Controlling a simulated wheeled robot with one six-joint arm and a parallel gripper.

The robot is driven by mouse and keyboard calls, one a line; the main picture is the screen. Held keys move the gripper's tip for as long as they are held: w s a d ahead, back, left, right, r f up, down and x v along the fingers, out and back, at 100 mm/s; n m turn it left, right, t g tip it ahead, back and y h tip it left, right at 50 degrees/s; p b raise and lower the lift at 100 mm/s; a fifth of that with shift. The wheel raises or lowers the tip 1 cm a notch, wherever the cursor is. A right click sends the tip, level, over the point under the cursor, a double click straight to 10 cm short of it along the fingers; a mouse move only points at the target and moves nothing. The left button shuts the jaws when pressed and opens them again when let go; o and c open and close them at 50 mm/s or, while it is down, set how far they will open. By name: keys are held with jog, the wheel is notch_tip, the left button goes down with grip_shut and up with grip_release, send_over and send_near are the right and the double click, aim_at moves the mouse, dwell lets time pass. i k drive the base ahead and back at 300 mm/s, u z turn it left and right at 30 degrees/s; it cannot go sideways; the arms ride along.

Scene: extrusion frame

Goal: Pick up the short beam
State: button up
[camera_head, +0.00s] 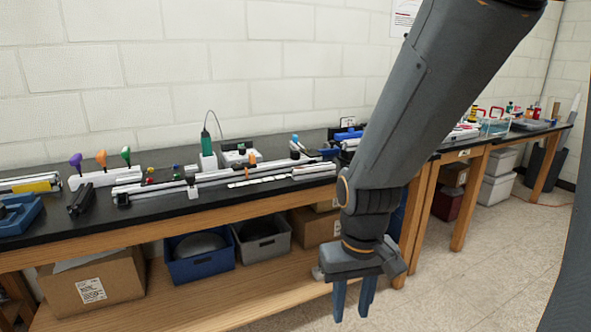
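Several beam-like pieces lie on the black worktop. A short dark bar (81,201) lies at the left, pointing toward the front edge. A long silver rail (225,176) runs along the middle, and a shorter light bar (313,170) lies near its right end. I cannot tell for sure which piece is the short beam. My gripper (353,305) points down in front of the bench, below the worktop level and well to the right of the dark bar. Its two blue fingers are apart with nothing between them. My arm hides part of the worktop.
The lower shelf holds a cardboard box (95,285), a blue bin (200,262) and a grey bin (262,240).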

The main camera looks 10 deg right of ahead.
aim_at(302, 172)
jog(key=u, duration=0.35)
jog(key=i, duration=1.15)
jog(key=u, duration=0.05)
